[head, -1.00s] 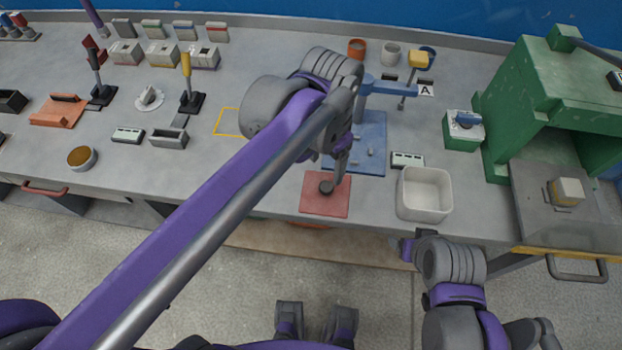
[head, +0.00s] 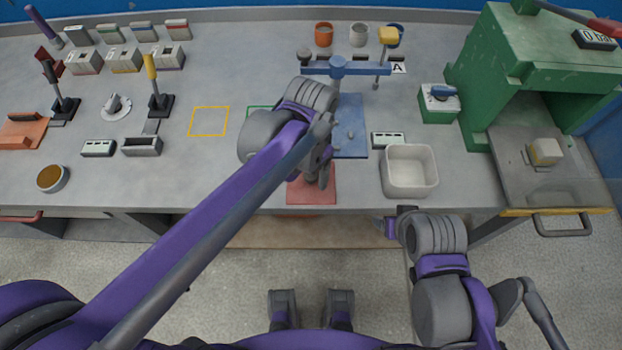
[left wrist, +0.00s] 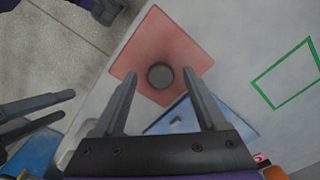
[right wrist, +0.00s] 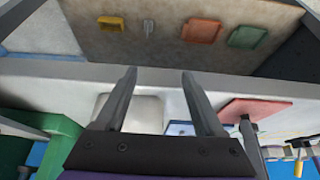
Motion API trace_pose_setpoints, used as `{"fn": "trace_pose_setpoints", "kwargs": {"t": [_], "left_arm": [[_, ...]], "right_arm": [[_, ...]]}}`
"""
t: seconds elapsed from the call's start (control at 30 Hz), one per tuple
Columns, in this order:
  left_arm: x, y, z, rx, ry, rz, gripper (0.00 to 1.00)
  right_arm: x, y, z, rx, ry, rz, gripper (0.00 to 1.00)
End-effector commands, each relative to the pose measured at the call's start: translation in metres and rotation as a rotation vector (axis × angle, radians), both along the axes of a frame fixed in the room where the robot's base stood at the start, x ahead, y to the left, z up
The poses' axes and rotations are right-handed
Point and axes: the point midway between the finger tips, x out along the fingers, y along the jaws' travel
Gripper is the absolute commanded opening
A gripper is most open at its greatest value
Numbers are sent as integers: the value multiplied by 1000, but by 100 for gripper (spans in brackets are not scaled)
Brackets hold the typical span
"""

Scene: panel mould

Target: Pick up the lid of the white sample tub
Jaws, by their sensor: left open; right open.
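A round dark grey piece (left wrist: 160,75) stands on the red mat (left wrist: 143,42) in the left wrist view. I cannot tell whether it is a lid. My left gripper (left wrist: 160,88) is open, with the piece showing between its fingers and no contact visible. In the head view the left gripper (head: 318,172) hangs over the red mat (head: 312,196) and hides the piece. A small white tub (head: 358,35) stands at the back of the bench, between an orange and a blue one. My right gripper (right wrist: 158,78) is open and empty, by the bench's front edge.
A white square bin (head: 411,188) stands right of the red mat. Behind the mat is a blue plate (head: 350,140) with a blue arm fixture (head: 337,66) over it. A green press (head: 510,50) stands at the right. Bare bench lies left of the mat.

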Motion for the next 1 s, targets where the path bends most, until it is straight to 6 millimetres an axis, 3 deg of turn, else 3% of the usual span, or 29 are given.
{"fn": "trace_pose_setpoints", "kwargs": {"t": [0.13, 0.4, 0.8, 1.0], "left_arm": [[1, 0, -16, 0, 0, 1, 74], [1, 0, -18, 0, 0, 1, 72], [1, 0, -18, 0, 0, 1, 0], [1, 0, -18, 0, 0, 1, 0]], "right_arm": [[0, 0, -2, 0, 1, 0, 70], [0, 0, -2, 0, 1, 0, 70], [0, 0, -2, 0, 1, 0, 70], [0, 0, -2, 0, 1, 0, 70]]}}
